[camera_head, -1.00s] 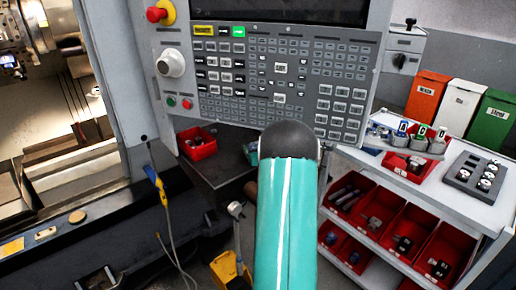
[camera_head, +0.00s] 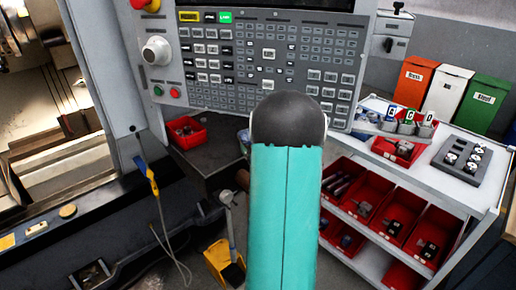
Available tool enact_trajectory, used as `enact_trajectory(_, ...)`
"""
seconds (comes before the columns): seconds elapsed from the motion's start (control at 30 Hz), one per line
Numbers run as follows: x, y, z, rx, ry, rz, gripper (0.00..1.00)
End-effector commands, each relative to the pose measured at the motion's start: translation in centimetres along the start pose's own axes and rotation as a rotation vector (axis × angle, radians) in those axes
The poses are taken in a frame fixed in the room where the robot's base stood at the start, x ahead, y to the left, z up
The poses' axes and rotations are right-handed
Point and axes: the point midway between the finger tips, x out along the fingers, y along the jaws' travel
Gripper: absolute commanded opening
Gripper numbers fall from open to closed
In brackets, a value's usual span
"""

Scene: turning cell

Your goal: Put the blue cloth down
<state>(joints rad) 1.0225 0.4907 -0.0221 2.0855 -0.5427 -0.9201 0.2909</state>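I cannot make out the blue cloth for certain. A small bluish edge (camera_head: 243,136) shows just left of my arm on the dark shelf below the control panel, mostly hidden, and I cannot tell what it is. My arm's teal link and dark rounded joint fill the lower middle of the view. My gripper is not in view, so I cannot see what it holds.
The machine control panel (camera_head: 265,65) stands behind my arm. A red bin (camera_head: 186,131) sits on the dark shelf (camera_head: 212,158). At right is a white cart (camera_head: 465,202) with red bins, a grey tool tray (camera_head: 466,158) and tool holders (camera_head: 408,124). A yellow-based tool (camera_head: 224,262) stands on the floor.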

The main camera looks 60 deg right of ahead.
Motion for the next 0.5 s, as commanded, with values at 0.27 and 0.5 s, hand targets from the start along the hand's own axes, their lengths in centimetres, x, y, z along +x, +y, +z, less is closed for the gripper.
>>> enact_trajectory(0.27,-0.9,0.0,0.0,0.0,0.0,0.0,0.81)
enact_trajectory(0.5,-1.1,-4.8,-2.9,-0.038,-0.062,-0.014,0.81)
